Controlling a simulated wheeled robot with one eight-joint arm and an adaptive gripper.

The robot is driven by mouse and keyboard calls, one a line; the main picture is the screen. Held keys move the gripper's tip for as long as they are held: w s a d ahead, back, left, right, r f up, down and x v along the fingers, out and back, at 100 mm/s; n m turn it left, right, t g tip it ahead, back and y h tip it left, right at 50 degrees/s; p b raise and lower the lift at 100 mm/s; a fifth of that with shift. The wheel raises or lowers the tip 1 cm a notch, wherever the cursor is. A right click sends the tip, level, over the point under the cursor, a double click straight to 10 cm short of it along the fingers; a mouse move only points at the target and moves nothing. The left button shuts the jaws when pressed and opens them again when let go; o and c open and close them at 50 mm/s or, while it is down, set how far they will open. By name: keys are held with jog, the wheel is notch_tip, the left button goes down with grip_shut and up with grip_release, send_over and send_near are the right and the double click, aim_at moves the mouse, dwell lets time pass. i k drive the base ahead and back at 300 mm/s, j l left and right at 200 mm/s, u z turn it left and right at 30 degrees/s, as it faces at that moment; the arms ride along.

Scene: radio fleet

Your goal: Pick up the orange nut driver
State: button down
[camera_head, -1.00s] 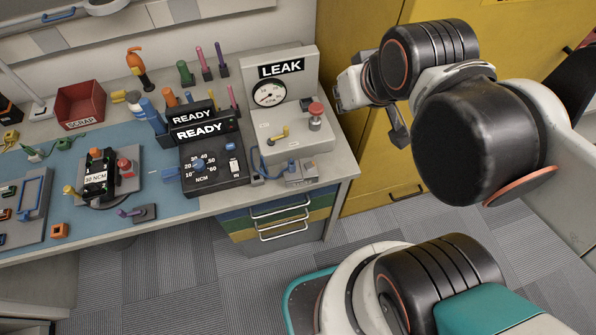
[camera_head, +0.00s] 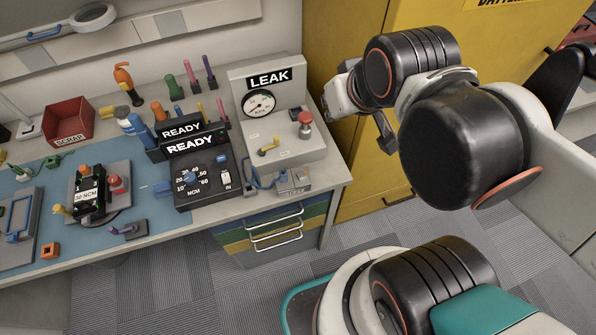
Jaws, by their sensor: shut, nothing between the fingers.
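An upright orange handle (camera_head: 159,111) stands behind the READY box, among other coloured handles, and looks like the orange nut driver. Its lower part is hidden by the box and a blue handle. Another orange-topped tool (camera_head: 123,76) stands farther back on the bench, so I cannot be sure which is the nut driver. My gripper (camera_head: 384,133) is partly hidden by my arm, in front of the yellow cabinet and right of the bench. It is shut and empty, well apart from both orange tools.
The READY driver controller (camera_head: 205,180) and the LEAK tester (camera_head: 285,125) stand between my gripper and the orange tools. A red SCRAP bin (camera_head: 69,122) is at the back left. The yellow cabinet (camera_head: 350,185) borders the bench on the right. Open floor (camera_head: 200,290) lies in front.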

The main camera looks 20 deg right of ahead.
aim_at(156, 107)
jog(key=k+j, duration=0.1)
jog(key=j, duration=0.25)
jog(key=k+j, duration=0.15)
jog(key=j, duration=0.2)
jog(key=k+j+z, duration=0.1)
jog(key=j, duration=0.25)
jog(key=i+j+z, duration=0.1)
jog(key=j, duration=0.6)
jog(key=i+j+z, duration=0.1)
jog(key=j, duration=0.55)
jog(key=i+j, duration=0.4)
jog(key=i, duration=0.15)
jog(key=i+l+z, duration=0.05)
